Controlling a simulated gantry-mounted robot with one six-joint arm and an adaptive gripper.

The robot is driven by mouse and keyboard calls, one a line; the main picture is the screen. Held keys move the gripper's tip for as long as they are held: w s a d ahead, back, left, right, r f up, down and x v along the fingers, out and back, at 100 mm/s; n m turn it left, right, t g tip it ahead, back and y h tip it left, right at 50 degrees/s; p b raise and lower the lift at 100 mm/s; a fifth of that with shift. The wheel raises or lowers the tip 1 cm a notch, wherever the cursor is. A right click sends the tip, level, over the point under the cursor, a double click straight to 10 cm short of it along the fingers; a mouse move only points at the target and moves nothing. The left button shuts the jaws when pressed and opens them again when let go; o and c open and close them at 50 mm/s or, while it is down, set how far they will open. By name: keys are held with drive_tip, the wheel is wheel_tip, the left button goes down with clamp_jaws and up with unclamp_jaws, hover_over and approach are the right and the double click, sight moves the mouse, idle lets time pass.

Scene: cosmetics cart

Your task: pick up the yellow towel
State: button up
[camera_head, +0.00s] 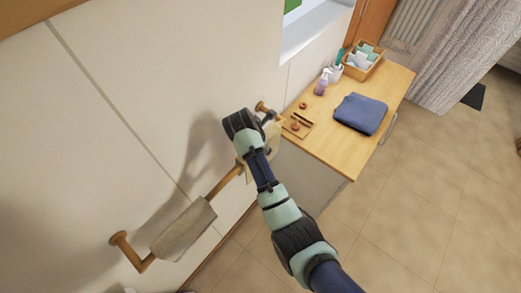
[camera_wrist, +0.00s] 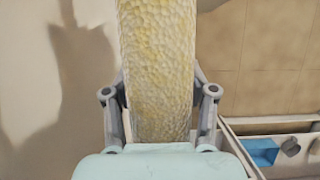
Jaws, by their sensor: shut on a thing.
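The yellow towel (camera_wrist: 157,60) fills the middle of the wrist view as a textured pale-yellow strip running down between the fingers of my gripper (camera_wrist: 159,95). My gripper is shut on it; the fingertips are partly hidden by the cloth. In the head view the yellow towel (camera_head: 273,138) shows only as a small pale piece by the upper end of the wooden wall rail (camera_head: 224,183). My arm hides most of it there. I cannot tell whether the towel still touches the rail.
A beige towel (camera_head: 184,230) hangs on the rail's lower end. A wooden-topped cart (camera_head: 340,155) stands right of the arm, bearing a folded blue towel (camera_head: 360,114), a small wooden tray (camera_head: 297,126), a purple bottle (camera_head: 322,82) and a box (camera_head: 363,62). The wall is close on the left.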

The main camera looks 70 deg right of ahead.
wheel_tip(320, 180, up, 19)
drive_tip(key=p, duration=0.7)
drive_tip(key=shift+r+p, duration=0.15)
drive_tip(key=shift+p, duration=0.15)
drive_tip(key=shift+r+p, duration=0.15)
drive_tip(key=shift+p, duration=0.55)
drive_tip(key=shift+d+f, duration=0.1)
drive_tip(key=shift+f, duration=0.1)
drive_tip(key=shift+r+p, duration=2.2)
drive_tip(key=shift+r, duration=0.8)
